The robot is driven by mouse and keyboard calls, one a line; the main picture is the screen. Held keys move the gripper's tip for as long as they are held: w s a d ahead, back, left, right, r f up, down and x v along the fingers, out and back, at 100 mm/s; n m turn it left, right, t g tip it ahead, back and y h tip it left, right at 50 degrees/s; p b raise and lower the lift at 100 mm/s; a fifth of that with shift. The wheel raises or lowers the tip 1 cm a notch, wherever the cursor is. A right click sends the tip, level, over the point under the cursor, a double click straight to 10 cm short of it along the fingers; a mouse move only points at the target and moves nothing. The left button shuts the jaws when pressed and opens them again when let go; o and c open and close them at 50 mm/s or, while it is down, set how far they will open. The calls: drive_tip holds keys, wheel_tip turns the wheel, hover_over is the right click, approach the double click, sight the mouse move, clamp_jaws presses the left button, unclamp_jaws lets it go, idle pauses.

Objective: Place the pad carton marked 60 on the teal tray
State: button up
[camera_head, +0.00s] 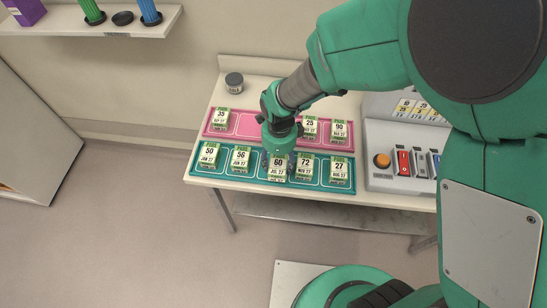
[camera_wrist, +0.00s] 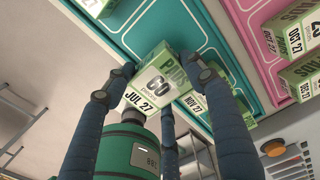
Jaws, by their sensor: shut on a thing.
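The pad carton marked 60 (camera_head: 278,167), white and green with JUL 27 on it, is at the middle of the teal tray (camera_head: 258,178) in the head view. My gripper (camera_head: 279,154) is above it and shut on it. The wrist view shows the fingers on both sides of the carton (camera_wrist: 160,84), with the teal tray (camera_wrist: 140,28) behind it. I cannot tell whether the carton touches the tray. The tray also holds cartons marked 50 (camera_head: 208,155), 56 (camera_head: 240,158), 72 (camera_head: 305,167) and 27 (camera_head: 338,172).
A pink tray (camera_head: 245,124) behind holds cartons marked 35 (camera_head: 221,118), 25 (camera_head: 310,129) and 90 (camera_head: 339,131). A grey-lidded jar (camera_head: 234,83) stands at the back left. A grey console (camera_head: 382,140) with an orange knob (camera_head: 382,160) is at the right.

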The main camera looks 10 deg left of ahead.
sight(274, 158)
drive_tip(key=shift+w+a+f, duration=0.1)
drive_tip(key=shift+w+a, duration=0.25)
drive_tip(key=shift+w, duration=0.3)
drive_tip(key=shift+w+a+f, duration=0.1)
drive_tip(key=shift+w+a, duration=0.25)
drive_tip(key=shift+w, duration=0.3)
drive_tip(key=shift+w+a, duration=0.35)
drive_tip(key=shift+w, duration=0.3)
drive_tip(key=shift+f, duration=0.1)
drive_tip(key=shift+f+b, duration=0.4)
drive_tip(key=shift+f, duration=1.25)
drive_tip(key=shift+f, duration=0.2)
drive_tip(key=o, duration=1.4)
drive_tip(key=shift+o, duration=0.2)
drive_tip(key=shift+r, duration=0.15)
wheel_tip(274, 158, up, 12)
drive_tip(key=p, duration=0.1)
drive_tip(key=shift+p, duration=0.3)
